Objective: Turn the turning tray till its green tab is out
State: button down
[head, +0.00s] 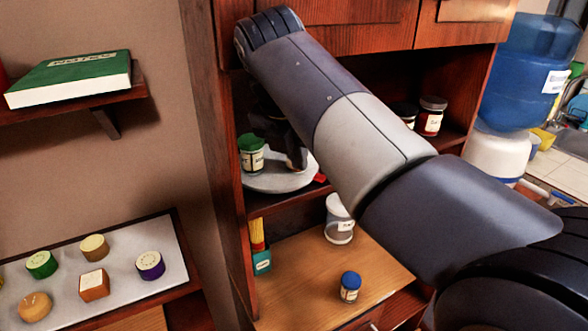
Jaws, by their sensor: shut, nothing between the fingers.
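The turning tray (270,184) is a pale grey round disc on the cabinet's middle shelf. A small red tab (320,178) shows at its right edge, beside my arm. No green tab shows; part of the tray's rim and its far side are hidden by my arm and the jar. A jar with a green lid (251,158) stands on the tray's left part. My gripper (297,160) is shut and empty, pointing down over the tray to the right of the jar. It is dark and partly covered by my arm, and I cannot tell whether it touches the tray.
My arm crosses the cabinet opening. The cabinet's left side panel (207,130) stands close to the tray. A dark-lidded jar (432,117) is on the shelf at right. Below are a clear canister (339,222), a blue-lidded jar (350,287) and a pasta box (261,262).

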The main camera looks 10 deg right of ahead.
aim_at(316, 187)
jog(key=w+d+f, duration=0.1)
jog(key=f, duration=0.2)
jog(key=w+d+f, duration=0.1)
jog(key=w+f, duration=0.1)
jog(key=f, duration=0.1)
jog(key=w+d+f+p, duration=0.1)
jog(key=w+d+f, duration=0.1)
jog(key=f, duration=0.1)
jog(key=shift+w+d, duration=0.1)
jog(key=shift+w, duration=0.1)
jog(key=shift+w+d+f, duration=0.15)
jog(key=shift+w+d, duration=0.1)
jog(key=shift+w, duration=0.1)
